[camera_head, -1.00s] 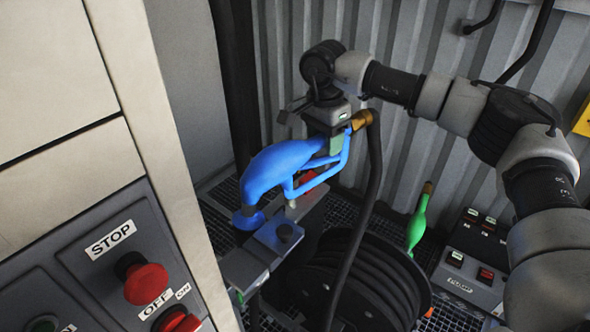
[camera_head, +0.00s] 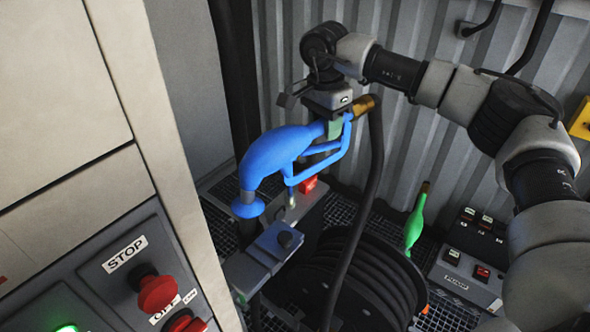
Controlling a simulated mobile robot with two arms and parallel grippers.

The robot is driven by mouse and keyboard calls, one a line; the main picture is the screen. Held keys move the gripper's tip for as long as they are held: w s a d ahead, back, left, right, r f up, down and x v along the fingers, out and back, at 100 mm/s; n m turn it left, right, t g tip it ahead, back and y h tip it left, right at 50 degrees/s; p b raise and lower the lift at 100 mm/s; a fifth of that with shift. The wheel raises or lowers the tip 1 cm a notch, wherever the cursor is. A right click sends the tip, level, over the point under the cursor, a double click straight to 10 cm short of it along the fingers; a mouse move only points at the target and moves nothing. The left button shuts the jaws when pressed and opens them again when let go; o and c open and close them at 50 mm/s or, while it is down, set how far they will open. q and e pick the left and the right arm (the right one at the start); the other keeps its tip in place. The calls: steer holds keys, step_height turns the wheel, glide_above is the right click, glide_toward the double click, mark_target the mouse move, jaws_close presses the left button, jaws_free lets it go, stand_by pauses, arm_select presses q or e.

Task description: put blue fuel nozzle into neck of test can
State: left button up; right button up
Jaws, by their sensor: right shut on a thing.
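The blue fuel nozzle (camera_head: 280,152) hangs in the middle of the camera_head view. Its body is tilted, with the flared lower end pointing down and left. My right gripper (camera_head: 334,122) is shut on it near the brass coupling (camera_head: 366,105). A black hose (camera_head: 376,165) runs down from that coupling. Below the nozzle is a grey-blue block (camera_head: 262,252) with a dark round knob or cap; the nozzle end is above it and appears apart from it. I cannot tell whether this block is the test can, and its neck is not clear. My left gripper is not in view.
A hose reel (camera_head: 355,285) stands below. A green nozzle (camera_head: 415,222) is upright to its right, near a pump control box (camera_head: 466,262). A beige cabinet (camera_head: 60,100) and a panel with red stop knobs (camera_head: 157,292) fill the left. A corrugated wall stands behind.

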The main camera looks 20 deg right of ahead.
steer(key=shift+r+p, duration=1.75)
steer(key=shift+r, duration=1.25)
